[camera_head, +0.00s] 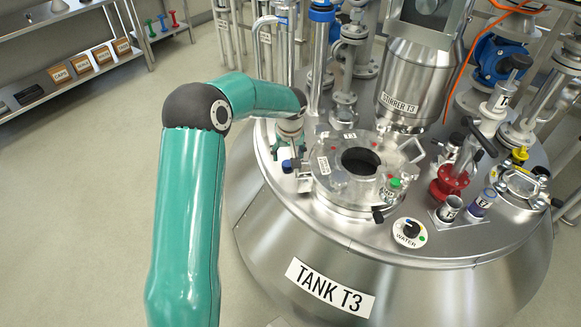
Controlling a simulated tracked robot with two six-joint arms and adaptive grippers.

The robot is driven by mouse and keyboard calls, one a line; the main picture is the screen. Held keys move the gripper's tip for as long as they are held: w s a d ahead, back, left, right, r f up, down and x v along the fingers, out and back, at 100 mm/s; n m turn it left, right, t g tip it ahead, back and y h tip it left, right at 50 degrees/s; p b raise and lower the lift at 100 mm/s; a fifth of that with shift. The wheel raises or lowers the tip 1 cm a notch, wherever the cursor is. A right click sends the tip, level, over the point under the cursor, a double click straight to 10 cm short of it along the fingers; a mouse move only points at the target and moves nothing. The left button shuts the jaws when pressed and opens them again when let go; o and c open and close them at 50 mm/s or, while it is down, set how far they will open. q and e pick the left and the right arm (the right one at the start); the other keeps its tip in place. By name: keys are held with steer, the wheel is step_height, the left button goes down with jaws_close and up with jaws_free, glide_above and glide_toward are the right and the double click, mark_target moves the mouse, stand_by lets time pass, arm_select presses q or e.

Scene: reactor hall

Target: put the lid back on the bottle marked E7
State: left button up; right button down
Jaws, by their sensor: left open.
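I cannot make out a loose lid for certain. My left arm comes in from the left, its wrist bent down over the tank. My left gripper (291,152) is open at the left side of the round hatch, far from the bottle. Its fingers are small and partly hidden. A small dark blue part (287,165) shows just below it. My right gripper is out of view.
The tank (330,289) carries an open round hatch (359,162), a metal cup (449,208) beside the bottle, a red valve (449,185), a green-topped part (395,184) and a water knob (411,230). Pipes and the stirrer housing (413,80) rise behind. A shelf (70,70) stands far left.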

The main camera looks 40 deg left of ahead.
mark_target(288, 163)
arm_select(q)
steer(key=b+x, duration=0.1)
steer(key=x, duration=0.3)
steer(key=shift+b, duration=0.35)
steer(key=shift+a+f, duration=0.1)
steer(key=shift+f, duration=0.3)
steer(key=c, duration=0.8)
